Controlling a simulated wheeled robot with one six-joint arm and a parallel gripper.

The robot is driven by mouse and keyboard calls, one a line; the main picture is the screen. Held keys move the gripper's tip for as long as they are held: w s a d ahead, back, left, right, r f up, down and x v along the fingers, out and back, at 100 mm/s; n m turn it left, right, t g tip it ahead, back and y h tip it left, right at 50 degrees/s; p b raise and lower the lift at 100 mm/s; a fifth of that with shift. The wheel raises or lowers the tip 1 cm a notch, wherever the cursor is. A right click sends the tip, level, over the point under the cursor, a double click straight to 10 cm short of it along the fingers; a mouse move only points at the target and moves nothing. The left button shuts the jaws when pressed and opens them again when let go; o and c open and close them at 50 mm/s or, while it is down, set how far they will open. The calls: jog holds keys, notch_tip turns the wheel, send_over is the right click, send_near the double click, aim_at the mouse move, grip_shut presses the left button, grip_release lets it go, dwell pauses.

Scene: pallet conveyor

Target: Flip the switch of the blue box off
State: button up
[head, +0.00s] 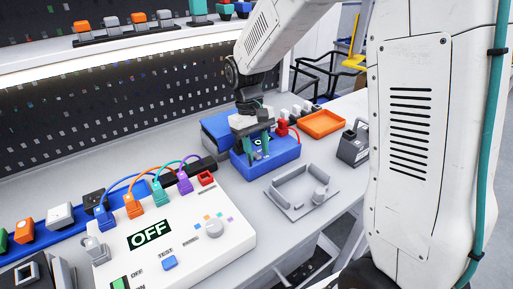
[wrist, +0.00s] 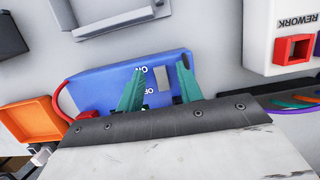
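The blue box (head: 285,158) lies on the grey bench in the head view. It also fills the middle of the wrist view (wrist: 95,82), with "ON" and "OFF" lettering and a grey rectangular patch (wrist: 162,78) on its top. My gripper (head: 258,147) points down over the box. Its two teal fingers are apart in the wrist view (wrist: 160,67), on either side of the grey patch, with nothing held between them. The fingers partly cover the lettering. I cannot tell whether they touch the box, nor which way the switch is set.
A white control box (head: 235,240) with a display reading OFF and coloured plugs stands at front left. A grey open fixture (head: 298,190) is in front of the blue box. An orange tray (head: 320,123) and dark grey block (head: 353,145) are right. A red cable (wrist: 62,100) joins the box.

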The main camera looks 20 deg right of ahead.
aim_at(256, 156)
jog(key=v, duration=0.7)
jog(key=shift+r, duration=0.4)
jog(key=shift+w, duration=0.1)
jog(key=shift+s+f, duration=0.35)
jog(key=shift+s, duration=0.3)
jog(key=shift+s+f, duration=0.2)
jog(key=shift+s, duration=0.2)
jog(key=s+d+r+m+t, duration=0.1)
jog(key=s+r+t, duration=0.1)
jog(key=s, duration=1)
jog(key=s+d+r+m+t, duration=0.1)
jog(key=s+r, duration=0.3)
jog(key=s, duration=0.8)
jog(key=shift+s+d+r+t+y, duration=0.15)
jog(key=shift+s+d+t+y, duration=0.15)
jog(key=shift+d+t, duration=0.4)
jog(key=shift+s+a, duration=0.1)
